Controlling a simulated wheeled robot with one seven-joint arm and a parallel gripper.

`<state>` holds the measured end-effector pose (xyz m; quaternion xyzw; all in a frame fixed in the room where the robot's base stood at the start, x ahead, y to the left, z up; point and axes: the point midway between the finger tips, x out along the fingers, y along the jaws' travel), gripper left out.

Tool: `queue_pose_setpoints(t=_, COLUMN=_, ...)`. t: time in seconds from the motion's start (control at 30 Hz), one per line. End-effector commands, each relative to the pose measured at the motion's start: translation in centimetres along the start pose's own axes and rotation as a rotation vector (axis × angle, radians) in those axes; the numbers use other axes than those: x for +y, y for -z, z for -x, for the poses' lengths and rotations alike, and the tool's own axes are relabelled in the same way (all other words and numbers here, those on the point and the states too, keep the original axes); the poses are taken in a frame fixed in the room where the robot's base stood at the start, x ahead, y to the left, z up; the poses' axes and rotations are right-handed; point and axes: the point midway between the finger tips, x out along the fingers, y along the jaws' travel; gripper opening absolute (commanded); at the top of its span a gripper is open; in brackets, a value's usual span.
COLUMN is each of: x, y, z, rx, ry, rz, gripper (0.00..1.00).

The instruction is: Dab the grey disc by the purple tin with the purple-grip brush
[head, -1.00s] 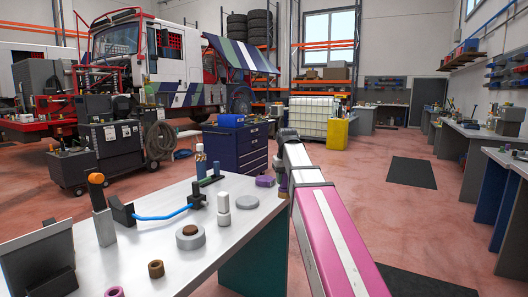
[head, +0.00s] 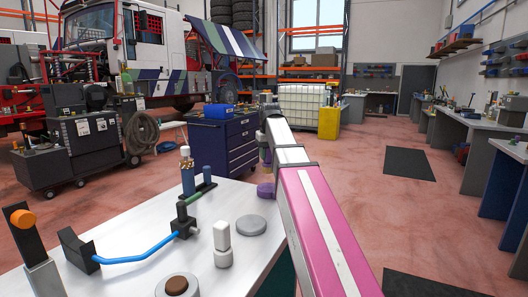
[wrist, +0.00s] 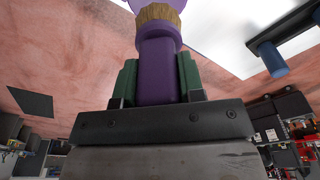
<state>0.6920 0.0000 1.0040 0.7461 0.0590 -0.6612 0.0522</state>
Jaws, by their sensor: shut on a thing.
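My gripper (wrist: 157,80) is shut on the purple-grip brush (wrist: 157,62), whose tan bristles show at the top of the wrist view. In the head view the gripper (head: 265,150) is small, at the far end of my pink and white arm, over the table's far right edge. The purple tin (head: 266,190) stands near that edge, just below the gripper in the picture and partly covered by my arm. The grey disc (head: 251,225) lies flat on the white table, nearer to me than the tin. The bristles appear apart from the disc.
A blue drawer cabinet (head: 223,145) stands behind. Open floor (head: 350,165) lies to the right.

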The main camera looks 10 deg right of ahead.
Motion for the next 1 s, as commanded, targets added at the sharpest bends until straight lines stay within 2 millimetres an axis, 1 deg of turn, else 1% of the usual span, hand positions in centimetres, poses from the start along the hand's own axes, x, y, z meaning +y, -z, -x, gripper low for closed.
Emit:
queue_pose_setpoints(t=0.27, x=0.0, y=-0.2, z=-1.3, rx=-0.001, ry=0.000, rz=0.000, gripper=0.12)
queue_pose_setpoints(t=0.7, x=0.0, y=-0.7, z=-5.3, rx=0.000, ry=0.000, rz=0.000, gripper=0.12)
queue_pose_setpoints(t=0.83, x=0.0, y=-0.7, z=-5.8, rx=0.000, ry=0.000, rz=0.000, gripper=0.12)
queue_pose_setpoints(t=1.0, x=0.0, y=-0.7, z=-5.9, rx=0.001, ry=0.000, rz=0.000, gripper=0.12)
